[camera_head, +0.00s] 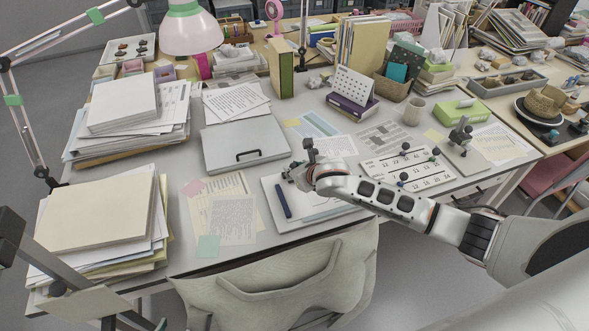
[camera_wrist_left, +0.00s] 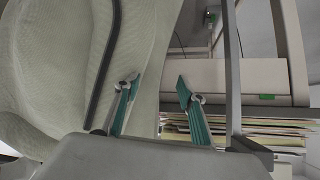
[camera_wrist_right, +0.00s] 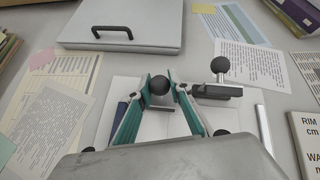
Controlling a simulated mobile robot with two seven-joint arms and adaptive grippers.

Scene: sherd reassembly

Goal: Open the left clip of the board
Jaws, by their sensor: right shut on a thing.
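The white board (camera_head: 330,212) lies near the table's front edge, under my right gripper. My right gripper (camera_head: 296,173) is shut on a black ball knob (camera_wrist_right: 159,85), which looks like the left clip's knob, at the board's far edge.
A dark blue pen (camera_head: 283,201) lies on the board's left part. A grey case (camera_head: 243,143) with a black handle is behind it. Loose papers (camera_head: 225,205) lie left of the board, and a numbered board (camera_head: 408,168) with black knobs lies to the right. A chair (camera_head: 290,285) stands in front.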

